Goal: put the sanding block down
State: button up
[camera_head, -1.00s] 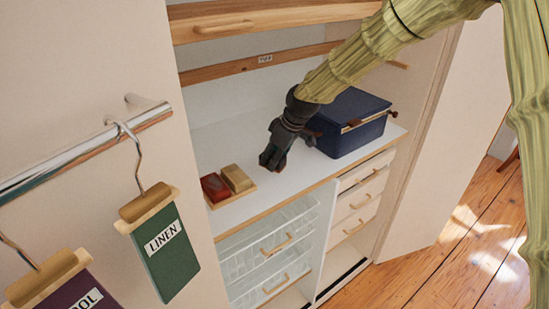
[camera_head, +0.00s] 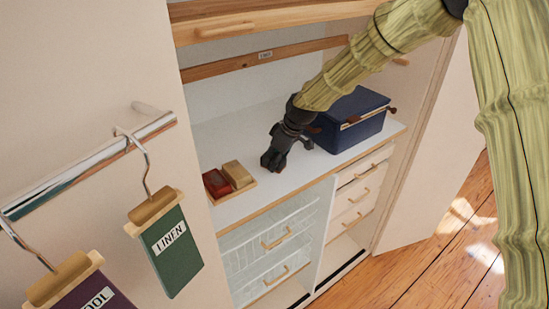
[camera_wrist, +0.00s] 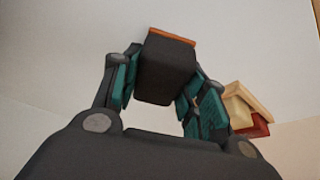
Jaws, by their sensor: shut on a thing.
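My gripper (camera_head: 273,160) reaches into the closet over the white shelf top (camera_head: 262,190), between a small tray with two blocks and a blue box. It is shut on a dark grey block with an orange-brown edge, taken to be the sanding block (camera_wrist: 167,70). In the wrist view the teal-padded fingers stand on either side of it. In the head view the block is small and dark at the fingertips, and I cannot tell whether it touches the shelf.
A tan block (camera_head: 237,174) and a red block (camera_head: 215,183) sit side by side on the small wooden tray (camera_head: 240,192) left of my gripper. The blue box (camera_head: 350,120) stands close on the right. Hangers hang at left. Clear white shelf lies around my gripper.

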jog(key=o, duration=1)
jog(key=shift+w+f, duration=0.1)
jog(key=b+v, duration=0.3)
jog(key=v, duration=0.9)
